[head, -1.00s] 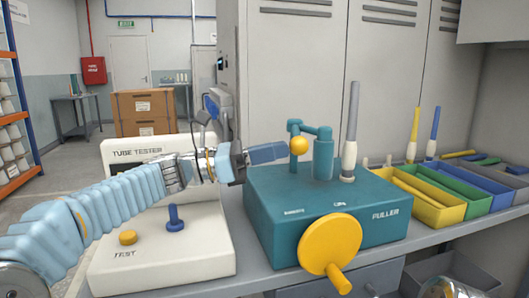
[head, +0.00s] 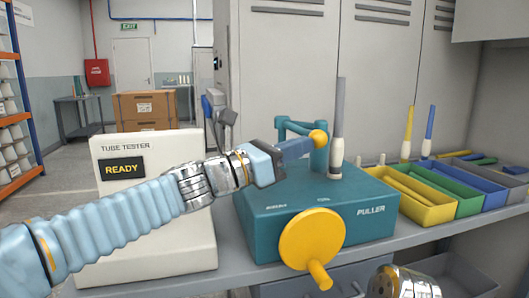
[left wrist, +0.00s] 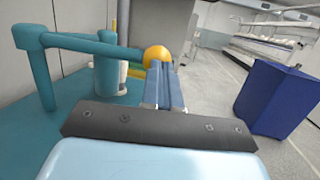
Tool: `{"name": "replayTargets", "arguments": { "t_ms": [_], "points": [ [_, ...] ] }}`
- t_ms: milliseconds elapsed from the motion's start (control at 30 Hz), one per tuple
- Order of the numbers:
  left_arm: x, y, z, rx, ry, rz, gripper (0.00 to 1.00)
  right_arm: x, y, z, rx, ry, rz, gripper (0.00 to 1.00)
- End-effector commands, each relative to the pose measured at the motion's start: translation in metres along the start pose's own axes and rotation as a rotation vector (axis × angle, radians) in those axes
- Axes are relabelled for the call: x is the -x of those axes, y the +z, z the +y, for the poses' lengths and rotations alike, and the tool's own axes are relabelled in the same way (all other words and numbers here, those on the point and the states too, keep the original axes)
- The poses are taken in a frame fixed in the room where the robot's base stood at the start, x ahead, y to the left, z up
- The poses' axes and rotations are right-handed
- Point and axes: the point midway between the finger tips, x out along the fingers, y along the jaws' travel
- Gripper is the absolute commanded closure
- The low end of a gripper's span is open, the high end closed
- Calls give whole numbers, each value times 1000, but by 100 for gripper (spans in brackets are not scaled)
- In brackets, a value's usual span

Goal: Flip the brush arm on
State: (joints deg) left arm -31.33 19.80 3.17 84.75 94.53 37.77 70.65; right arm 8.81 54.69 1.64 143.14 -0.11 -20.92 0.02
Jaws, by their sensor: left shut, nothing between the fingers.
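The teal puller box (head: 262,222) carries the brush arm (head: 298,125), a teal bar on a thin post with a yellow ball (head: 319,137). The ball is now in front of the thick teal column's top (head: 319,160). My left gripper (head: 311,144) is shut and empty, its blue fingertips right at the ball. The left wrist view shows the fingers (left wrist: 163,82) just below the ball (left wrist: 157,55); I cannot tell whether they touch. The post (left wrist: 40,75) stands left there.
A yellow crank (head: 312,238) sticks out at the puller's front. A grey rod with a white base (head: 337,150) stands behind. The tube tester (head: 150,148) at left reads READY, partly hidden by my left arm. Coloured bins, including a yellow one (head: 428,217), line the right.

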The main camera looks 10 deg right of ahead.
Motion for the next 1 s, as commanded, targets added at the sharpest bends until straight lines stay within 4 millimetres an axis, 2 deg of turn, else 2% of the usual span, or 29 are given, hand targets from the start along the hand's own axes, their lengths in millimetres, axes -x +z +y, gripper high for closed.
{"name": "replayTargets", "arguments": {
  "t_ms": [200,400,1000],
  "points": [
    [-22,-5,-6,1,-2,1,100,0,0,0,-1,0,0,57],
    [-34,-7,-8,0,-2,1,100,1,0,0,0,0,0,57],
    [-40,-6,-13,2,-9,-3,100,1,0,0,0,0,0,57]
  ]
}}
